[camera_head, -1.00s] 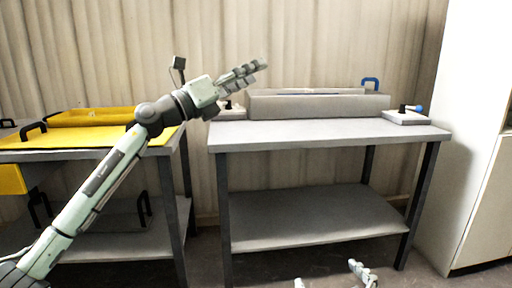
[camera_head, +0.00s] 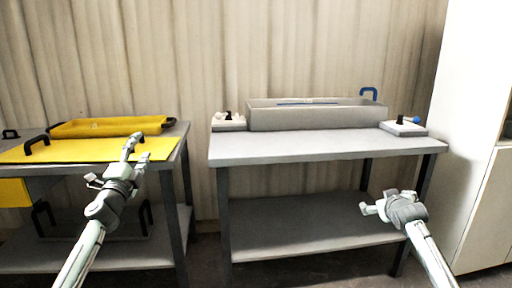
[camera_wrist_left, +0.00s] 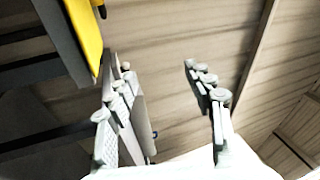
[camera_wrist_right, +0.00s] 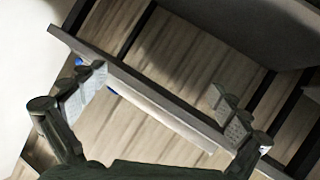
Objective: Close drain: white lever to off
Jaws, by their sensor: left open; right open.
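The white lever (camera_head: 219,116) is on a small grey block (camera_head: 229,126) at the left end of the grey tank (camera_head: 318,117). Its white end points left from a black pivot, and nothing touches it. My left gripper (camera_head: 115,164) is open and empty, in front of the yellow-topped table, left of and lower than the lever. Its spread fingers show in the left wrist view (camera_wrist_left: 158,78). My right gripper (camera_head: 377,202) is open and empty, below the tabletop's front edge at the right. Its parted fingers also show in the right wrist view (camera_wrist_right: 158,82).
A blue-tipped lever (camera_head: 411,120) is on a block at the tank's right. A blue handle (camera_head: 369,92) rises behind the tank. The grey tabletop (camera_head: 310,143) is clear in front of it. A yellow-topped table (camera_head: 85,149) is at left, a white cabinet (camera_head: 465,130) at right.

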